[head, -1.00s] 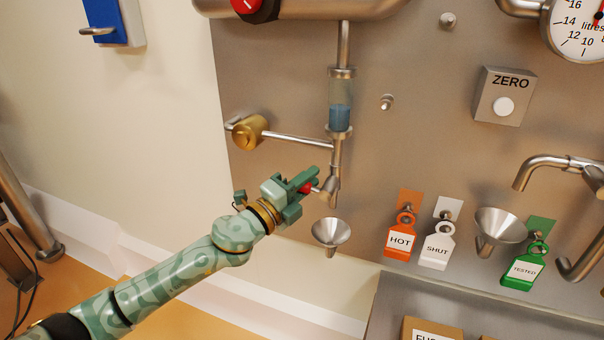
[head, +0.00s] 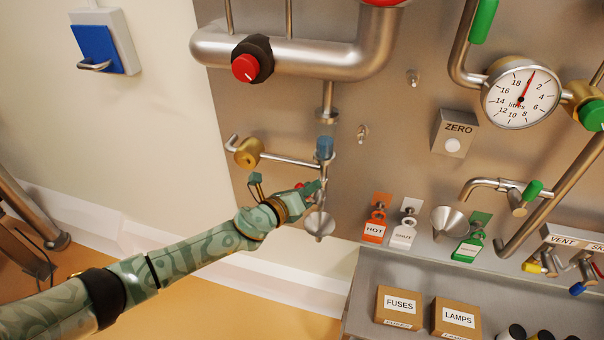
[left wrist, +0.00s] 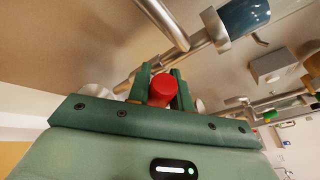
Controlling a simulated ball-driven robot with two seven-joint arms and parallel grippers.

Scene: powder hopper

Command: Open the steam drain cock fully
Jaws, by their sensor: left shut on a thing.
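The drain cock's red handle (head: 299,186) is at the lower end of the thin pipe under the sight glass (head: 325,146), which has blue liquid in it. My left gripper (head: 310,188) is at this handle and partly hides it and the cock body. In the left wrist view the red handle end (left wrist: 161,91) sits between the two green fingers (left wrist: 162,84), which are shut on it. How far the cock is turned cannot be told. A metal funnel (head: 319,225) is just below the cock. My right gripper is not in view.
A brass valve (head: 248,153) on a side pipe is left of the cock. Orange HOT (head: 374,230), white SHUT (head: 403,235) and green TESTED (head: 468,247) tags hang to the right. A shelf below holds FUSES (head: 398,307) and LAMPS (head: 455,317) boxes.

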